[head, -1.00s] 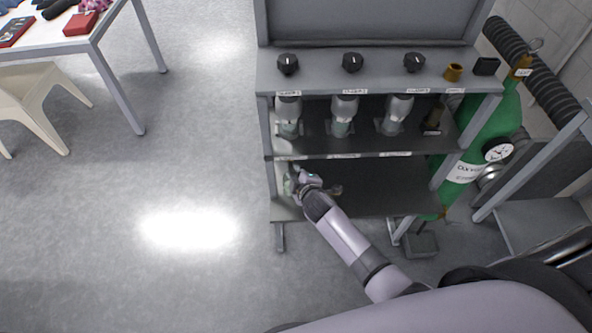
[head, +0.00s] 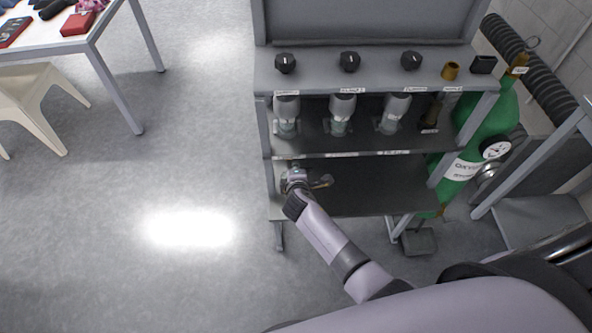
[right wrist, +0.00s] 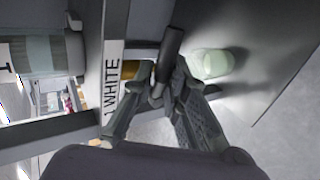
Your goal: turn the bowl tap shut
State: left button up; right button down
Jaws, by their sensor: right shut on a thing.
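The tap's dark lever (right wrist: 168,58) stands between the fingers of my right gripper (right wrist: 165,105) in the right wrist view, and the gripper is shut on it. A brass part (right wrist: 131,69) shows just behind the lever, beside the shelf edge. A pale green bowl (right wrist: 212,64) is to the right of the lever, apart from the fingers. In the head view my right gripper (head: 296,177) is at the left end of the lower shelf. A small brass and dark piece (head: 321,181) shows just right of it. My left gripper is out of view.
The lower shelf (head: 375,185) is mostly clear to the right. Glass vessels (head: 342,115) stand on the shelf above, under a panel with black knobs (head: 350,61). A shelf edge with a "1 WHITE" label (right wrist: 113,80) runs close by the fingers. A green oxygen cylinder (head: 478,140) stands at right.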

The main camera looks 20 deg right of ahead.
jog(key=c, duration=1.6)
grip_release()
jog(key=shift+o, duration=0.2)
